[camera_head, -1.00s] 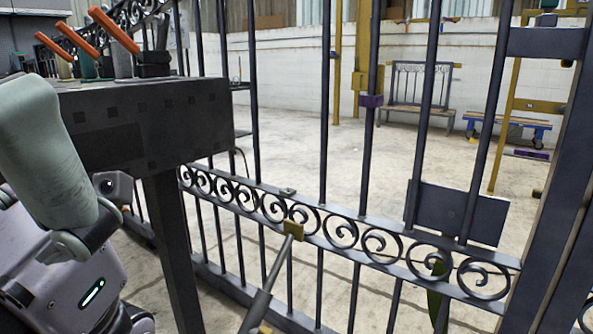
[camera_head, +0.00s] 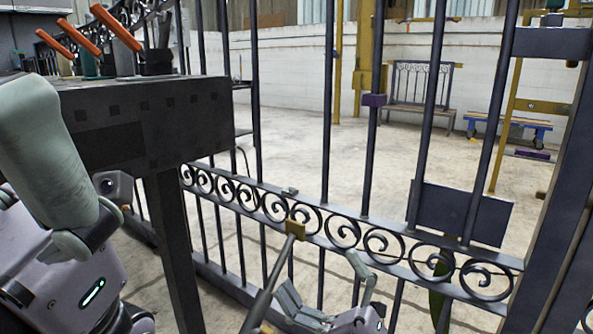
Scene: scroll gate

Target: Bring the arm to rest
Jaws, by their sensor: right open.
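My right gripper (camera_head: 322,278) has its grey-green fingers spread open, with nothing between them. It is at the bottom middle of the head view, beside the slanting metal bar and in front of the lower bars of the dark scroll gate (camera_head: 345,232). Pale green and grey parts of my left arm fill the lower left, close to the camera. The rest of the right arm is below the picture edge.
A slanting bar with a brass-coloured end (camera_head: 297,229) meets the gate's scroll band. A dark table (camera_head: 150,125) with orange-handled tools (camera_head: 75,38) stands at the left. Beyond the gate, a bench (camera_head: 418,112) and a blue trolley (camera_head: 508,125) stand on open floor.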

